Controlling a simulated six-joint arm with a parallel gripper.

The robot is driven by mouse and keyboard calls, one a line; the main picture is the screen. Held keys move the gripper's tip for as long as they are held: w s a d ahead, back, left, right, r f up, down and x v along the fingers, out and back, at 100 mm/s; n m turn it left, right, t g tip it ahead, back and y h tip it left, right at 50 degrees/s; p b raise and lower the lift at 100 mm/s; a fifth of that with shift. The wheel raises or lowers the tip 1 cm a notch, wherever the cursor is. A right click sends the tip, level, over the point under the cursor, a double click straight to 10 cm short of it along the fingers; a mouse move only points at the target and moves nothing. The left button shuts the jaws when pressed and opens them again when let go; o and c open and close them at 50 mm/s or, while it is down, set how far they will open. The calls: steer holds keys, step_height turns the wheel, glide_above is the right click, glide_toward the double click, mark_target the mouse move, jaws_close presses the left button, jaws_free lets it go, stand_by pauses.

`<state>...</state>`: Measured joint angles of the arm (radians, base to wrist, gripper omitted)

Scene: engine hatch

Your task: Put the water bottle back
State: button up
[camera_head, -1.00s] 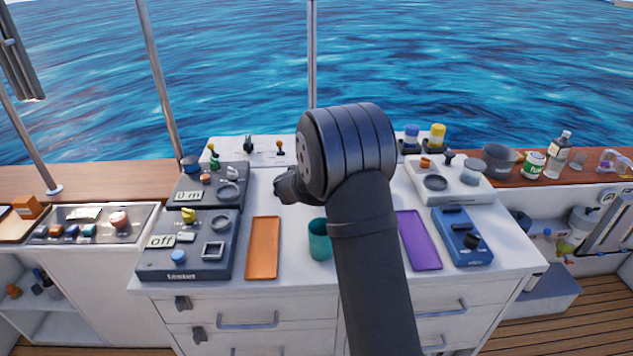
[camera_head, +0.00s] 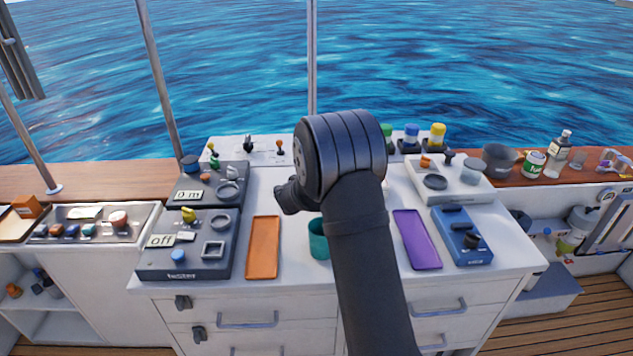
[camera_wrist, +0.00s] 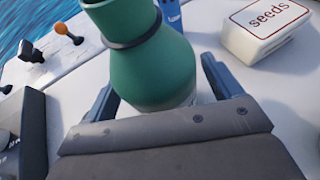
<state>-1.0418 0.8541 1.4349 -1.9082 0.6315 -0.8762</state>
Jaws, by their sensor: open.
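A green bottle (camera_wrist: 145,55) with a dark ring round its neck fills the upper middle of the wrist view; it appears to be the water bottle. Its top is cut off by the frame edge. My gripper (camera_wrist: 160,92) is open, with one finger on each side of the bottle's lower body. I see no clear grip on it. In the head view my arm hides the bottle and the fingertips.
A white seeds box (camera_wrist: 268,25) lies right of the bottle. On the white counter are a teal cup (camera_head: 319,240), an orange tray (camera_head: 263,247), a purple tray (camera_head: 416,240) and a blue device (camera_head: 463,236). Grey panels stand at left.

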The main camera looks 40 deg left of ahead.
steer(key=shift+r, duration=0.1)
steer(key=shift+s+r, duration=0.2)
steer(key=shift+s, duration=0.05)
steer(key=v, duration=1.1)
steer(key=shift+s+d, duration=0.2)
steer(key=x, duration=1.2)
steer(key=shift+w+f, duration=0.1)
steer(key=shift+r, duration=1)
